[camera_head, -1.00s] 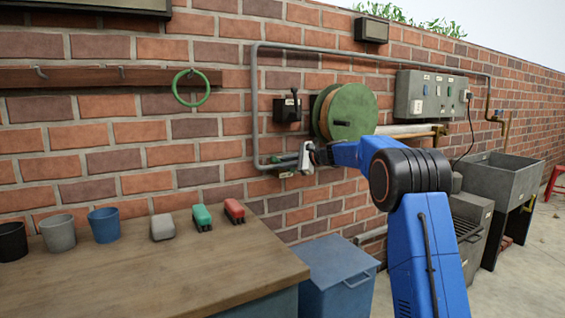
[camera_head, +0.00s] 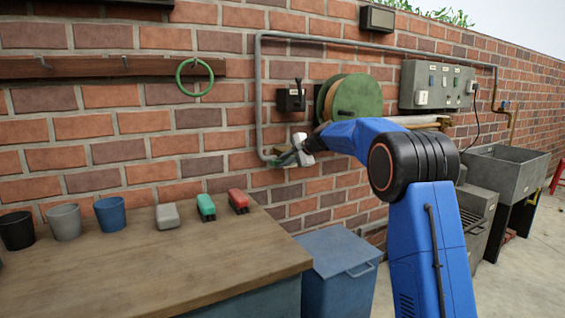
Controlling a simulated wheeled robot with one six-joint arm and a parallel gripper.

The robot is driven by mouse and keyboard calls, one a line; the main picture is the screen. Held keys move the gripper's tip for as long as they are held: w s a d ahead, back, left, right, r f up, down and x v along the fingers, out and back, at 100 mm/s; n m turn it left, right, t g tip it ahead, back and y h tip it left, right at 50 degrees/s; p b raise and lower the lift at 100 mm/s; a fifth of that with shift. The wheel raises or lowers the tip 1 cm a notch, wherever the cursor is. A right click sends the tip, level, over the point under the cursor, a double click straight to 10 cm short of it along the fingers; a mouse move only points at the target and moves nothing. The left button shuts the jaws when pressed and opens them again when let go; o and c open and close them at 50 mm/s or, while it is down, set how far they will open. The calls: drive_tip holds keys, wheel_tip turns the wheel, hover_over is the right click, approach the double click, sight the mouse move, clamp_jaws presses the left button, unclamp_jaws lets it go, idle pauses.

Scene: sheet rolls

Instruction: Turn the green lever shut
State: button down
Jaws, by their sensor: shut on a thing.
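The green lever (camera_head: 285,157) sits on the grey pipe low on the brick wall, left of my gripper. It is small in the picture and partly hidden by the gripper. It looks slanted, its right end higher. My gripper (camera_head: 299,152) is shut on the lever, at the end of my blue arm reaching in from the right. The fingertips are too small to make out clearly.
A hose reel (camera_head: 357,98) and a dark switch box (camera_head: 291,100) are on the wall above. A wooden workbench (camera_head: 150,270) with cups and staplers stands at lower left. A blue bin (camera_head: 338,268) stands below the gripper.

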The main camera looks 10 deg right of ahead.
idle(0.3)
drive_tip(key=c, duration=1.7)
unclamp_jaws()
drive_tip(key=shift+f, duration=0.1)
drive_tip(key=shift+c, duration=0.2)
drive_tip(key=shift+s+d, duration=0.1)
drive_tip(key=v, duration=1.7)
drive_tip(key=shift+s, duration=0.1)
